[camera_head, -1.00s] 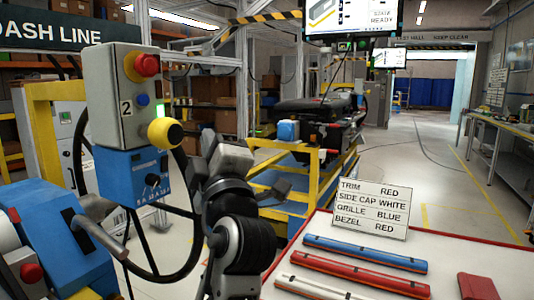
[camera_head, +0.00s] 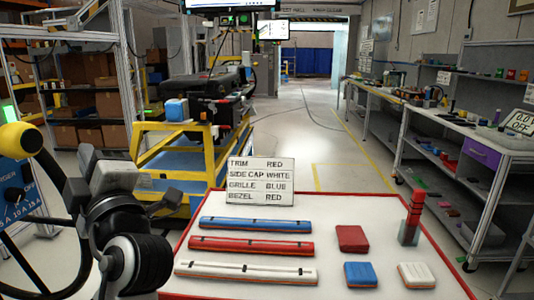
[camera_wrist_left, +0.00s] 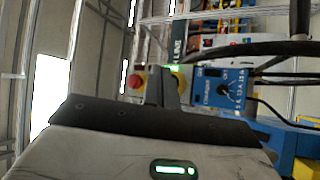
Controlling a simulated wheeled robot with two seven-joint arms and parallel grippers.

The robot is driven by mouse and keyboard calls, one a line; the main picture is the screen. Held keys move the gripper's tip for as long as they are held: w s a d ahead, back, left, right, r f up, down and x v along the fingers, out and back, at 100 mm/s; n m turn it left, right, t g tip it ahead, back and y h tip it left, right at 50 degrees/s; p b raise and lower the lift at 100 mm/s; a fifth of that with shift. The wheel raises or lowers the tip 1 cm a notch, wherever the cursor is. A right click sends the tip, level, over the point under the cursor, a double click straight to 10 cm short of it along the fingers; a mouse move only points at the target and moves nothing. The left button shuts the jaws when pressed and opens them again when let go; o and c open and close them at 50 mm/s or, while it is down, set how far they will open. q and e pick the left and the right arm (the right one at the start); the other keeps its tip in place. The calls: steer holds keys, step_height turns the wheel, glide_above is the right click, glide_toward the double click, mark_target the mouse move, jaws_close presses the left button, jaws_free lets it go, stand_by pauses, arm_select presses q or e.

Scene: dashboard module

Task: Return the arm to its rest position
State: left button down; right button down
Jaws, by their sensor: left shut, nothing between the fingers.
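My left arm (camera_head: 130,245) stands raised at the lower left of the head view, its black and grey links bent upward. Its hand is partly hidden among these links. In the left wrist view my left gripper (camera_wrist_left: 168,90) shows beyond the grey wrist housing. It is shut and empty. Behind it are a red button (camera_wrist_left: 136,81) and a blue control box with a dial (camera_wrist_left: 225,90). My right gripper is out of view.
A white table with a red rim (camera_head: 449,270) holds blue (camera_head: 255,225), red (camera_head: 250,246) and white (camera_head: 245,271) strips, small blocks and a sign (camera_head: 260,181). A yellow-framed cart (camera_head: 170,150) stands behind the arm. Shelves (camera_head: 470,150) line the right; the aisle floor is clear.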

arm_select(q)
steer(key=s+f+m+g+h, duration=0.2)
steer(key=f+m+h, duration=0.3)
steer(key=f, duration=0.6)
steer(key=s+f+m+g+h, duration=0.25)
steer(key=f+m, duration=0.35)
steer(key=f, duration=0.6)
steer(key=s+d+f+m+g+h, duration=0.35)
steer(key=s+f+m, duration=0.4)
steer(key=s, duration=0.25)
steer(key=s+d+f+m+g+h, duration=0.3)
steer(key=s+f+m+g+h, duration=0.25)
steer(key=s+f, duration=0.35)
steer(key=w+d+f+t+h, duration=0.2)
steer(key=w+d+f+t, duration=0.2)
steer(key=t, duration=0.4)
steer(key=shift+w+d+f+m, duration=0.2)
steer(key=shift+w+d+m, duration=0.2)
steer(key=shift+w+d, duration=0.6)
steer(key=shift+a, duration=0.1)
